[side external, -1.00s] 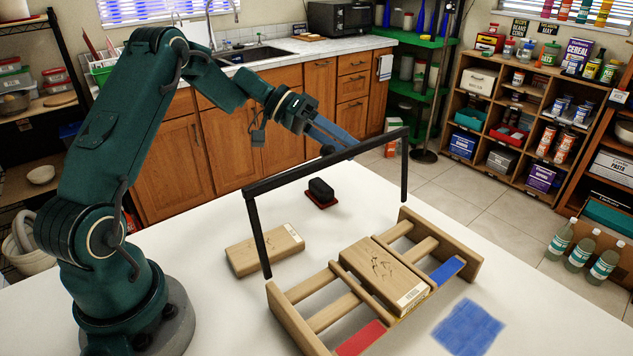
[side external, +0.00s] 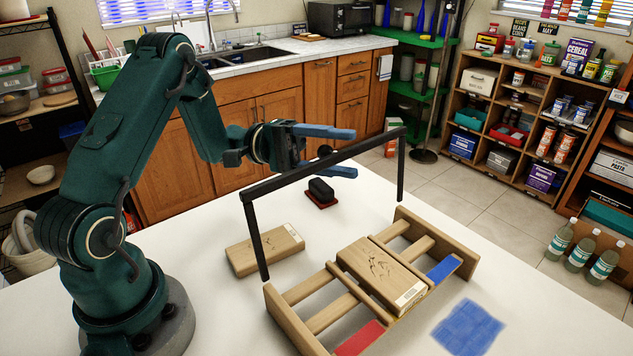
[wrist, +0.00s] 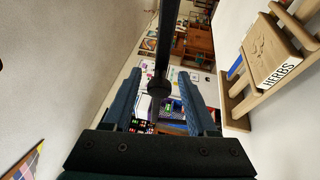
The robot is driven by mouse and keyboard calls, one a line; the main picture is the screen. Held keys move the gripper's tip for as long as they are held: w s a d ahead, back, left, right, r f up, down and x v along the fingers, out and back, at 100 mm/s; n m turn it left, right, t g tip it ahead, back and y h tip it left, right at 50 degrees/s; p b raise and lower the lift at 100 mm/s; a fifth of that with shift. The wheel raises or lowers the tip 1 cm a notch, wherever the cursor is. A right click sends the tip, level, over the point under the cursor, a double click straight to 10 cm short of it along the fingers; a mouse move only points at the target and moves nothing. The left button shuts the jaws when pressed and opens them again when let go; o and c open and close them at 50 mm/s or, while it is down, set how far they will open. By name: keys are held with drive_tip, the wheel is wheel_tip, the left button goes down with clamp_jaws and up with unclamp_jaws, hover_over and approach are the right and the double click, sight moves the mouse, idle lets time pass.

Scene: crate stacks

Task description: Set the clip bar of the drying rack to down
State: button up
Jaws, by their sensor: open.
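The drying rack (side external: 290,318) is a wooden slatted frame on the white table. Its black clip bar (side external: 290,176) stands raised on two upright arms, high above the slats. A dark round knob (side external: 325,151) is near the middle of the bar. My gripper (side external: 347,151) is open behind the bar, its blue fingers pointing right, one above the other. In the wrist view, the clip bar (wrist: 166,35) and its knob (wrist: 159,87) show between the open fingers of my gripper (wrist: 160,105). I cannot tell whether they touch.
A wooden block (side external: 375,272) labelled HERBS lies on the rack's slats. Another wooden block (side external: 265,250) lies on the table left of the rack. A black object on a red base (side external: 321,192) stands behind the bar. A blue patch (side external: 468,327) marks the table at front right.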

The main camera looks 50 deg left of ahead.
drive_tip(key=shift+w+d+r, duration=0.15)
drive_tip(key=shift+w+d, duration=0.1)
drive_tip(key=shift+d, duration=0.4)
drive_tip(key=c, duration=0.9)
clamp_jaws()
